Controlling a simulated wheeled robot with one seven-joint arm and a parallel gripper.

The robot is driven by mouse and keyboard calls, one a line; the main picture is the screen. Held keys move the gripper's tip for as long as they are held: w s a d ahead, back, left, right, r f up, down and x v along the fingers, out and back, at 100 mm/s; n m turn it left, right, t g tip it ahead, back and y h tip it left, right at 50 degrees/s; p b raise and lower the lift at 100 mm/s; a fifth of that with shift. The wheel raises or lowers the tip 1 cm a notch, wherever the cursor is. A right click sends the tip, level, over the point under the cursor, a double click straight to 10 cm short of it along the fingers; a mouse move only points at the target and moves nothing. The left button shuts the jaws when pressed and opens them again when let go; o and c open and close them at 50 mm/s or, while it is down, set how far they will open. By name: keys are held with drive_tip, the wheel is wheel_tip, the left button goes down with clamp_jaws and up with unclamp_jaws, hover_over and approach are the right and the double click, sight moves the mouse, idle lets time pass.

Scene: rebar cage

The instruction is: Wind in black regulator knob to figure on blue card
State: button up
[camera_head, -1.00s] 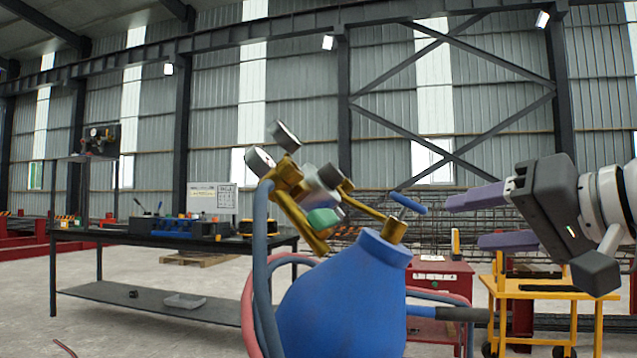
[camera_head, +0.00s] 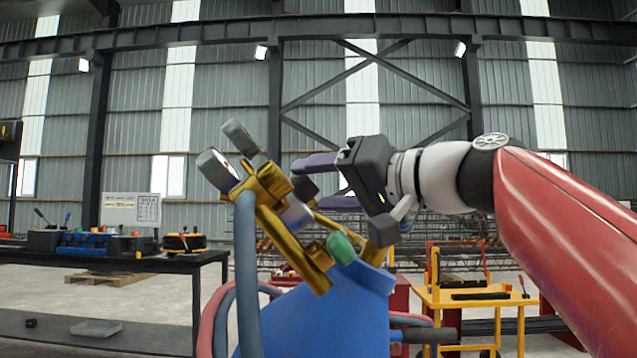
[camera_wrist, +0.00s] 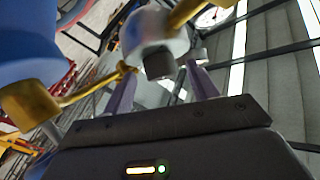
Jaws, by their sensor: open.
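A brass regulator (camera_head: 268,195) with hoses sits tilted on top of the blue cylinder (camera_head: 325,322). Its black knob (camera_head: 303,187) shows as a dark block near my fingertips. In the wrist view the black knob (camera_wrist: 158,62) appears between my two purple fingers, at the end of a pale grey body. My gripper (camera_head: 322,182) is open, its fingers reaching left from the right side. In the wrist view my gripper (camera_wrist: 160,85) has a clear gap between its fingers; whether either touches the knob I cannot tell. I can make out no blue card.
Two grey gauges (camera_head: 217,170) stick up from the regulator, and a green knob (camera_head: 341,248) sits on its near side. A dark workbench (camera_head: 110,257) with boxes and a white board (camera_head: 132,208) stands at the left. A yellow cart (camera_head: 480,298) stands at the right.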

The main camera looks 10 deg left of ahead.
drive_tip(key=shift+w+a, duration=0.2)
drive_tip(key=shift+a, duration=0.15)
drive_tip(key=c, duration=1)
drive_tip(key=shift+r+m+p, duration=0.1)
drive_tip(key=shift+m+p, duration=0.2)
